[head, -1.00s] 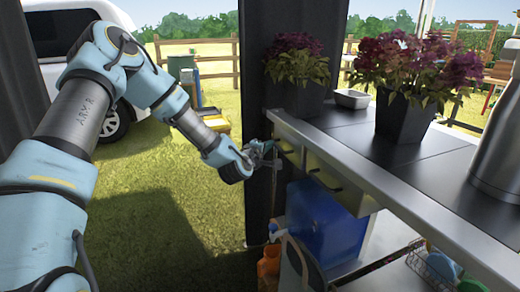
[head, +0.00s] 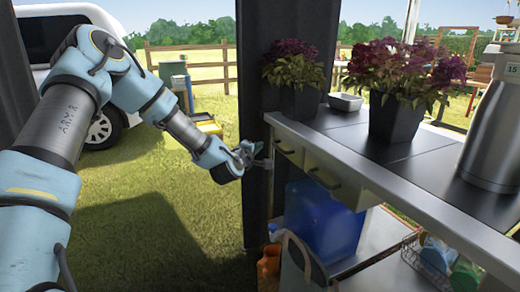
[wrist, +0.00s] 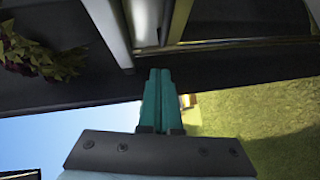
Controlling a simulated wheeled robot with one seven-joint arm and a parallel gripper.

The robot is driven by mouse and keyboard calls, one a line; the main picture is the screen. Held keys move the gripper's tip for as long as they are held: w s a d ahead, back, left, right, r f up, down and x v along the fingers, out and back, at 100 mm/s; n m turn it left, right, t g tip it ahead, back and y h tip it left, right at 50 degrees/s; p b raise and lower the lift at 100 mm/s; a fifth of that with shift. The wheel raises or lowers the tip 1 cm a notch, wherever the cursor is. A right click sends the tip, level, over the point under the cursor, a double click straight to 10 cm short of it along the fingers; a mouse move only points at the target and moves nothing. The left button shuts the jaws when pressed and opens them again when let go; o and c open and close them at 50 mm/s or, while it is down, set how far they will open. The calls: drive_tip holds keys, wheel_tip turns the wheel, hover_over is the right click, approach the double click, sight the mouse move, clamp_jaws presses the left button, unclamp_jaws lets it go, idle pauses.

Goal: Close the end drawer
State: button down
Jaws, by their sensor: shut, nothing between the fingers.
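The end drawer (head: 288,149), a cream front with a dark handle, is at the far left end under the counter (head: 370,165) in the head view. Its front looks flush or nearly flush with the counter edge. A second cream drawer (head: 336,181) with a dark handle sits to its right. My gripper (head: 262,160) is just left of the end drawer, beside the counter's end. Its teal fingers (wrist: 155,98) are shut and empty in the wrist view. I cannot tell whether they touch the drawer or the counter.
Potted purple flowers (head: 396,116) and a steel flask (head: 492,130) stand on the counter. A dark post (head: 256,205) rises beside the counter's end. A blue container (head: 322,222) stands on the shelf below. Open grass (head: 150,215) lies to the left.

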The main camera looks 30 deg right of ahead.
drive_tip(key=v, duration=0.9)
drive_tip(key=w+a+f+m+g+y, duration=0.1)
drive_tip(key=a+f+m+g+y, duration=0.2)
drive_tip(key=a, duration=0.7)
drive_tip(key=w+a+f+m+g+y, duration=0.1)
drive_tip(key=a+f+m+y, duration=0.2)
drive_tip(key=a, duration=0.6)
drive_tip(key=s+a+r+g+y, duration=0.1)
drive_tip(key=s+a+r+y, duration=0.2)
drive_tip(key=a, duration=0.6)
drive_tip(key=s+a+r+g+y, duration=0.1)
drive_tip(key=s+a+g+y, duration=0.2)
drive_tip(key=a, duration=0.6)
drive_tip(key=s+a+r+m, duration=0.1)
drive_tip(key=s+a+r, duration=0.2)
drive_tip(key=s+a, duration=0.3)
wheel_tip(320, 180, up, 16)
drive_tip(key=s+p, duration=0.1)
drive_tip(key=p, duration=1.6)
drive_tip(key=shift+d+f+y, duration=0.2)
drive_tip(key=shift+d+y, duration=0.2)
drive_tip(key=shift+d, duration=0.05)
drive_tip(key=shift+s, duration=0.1)
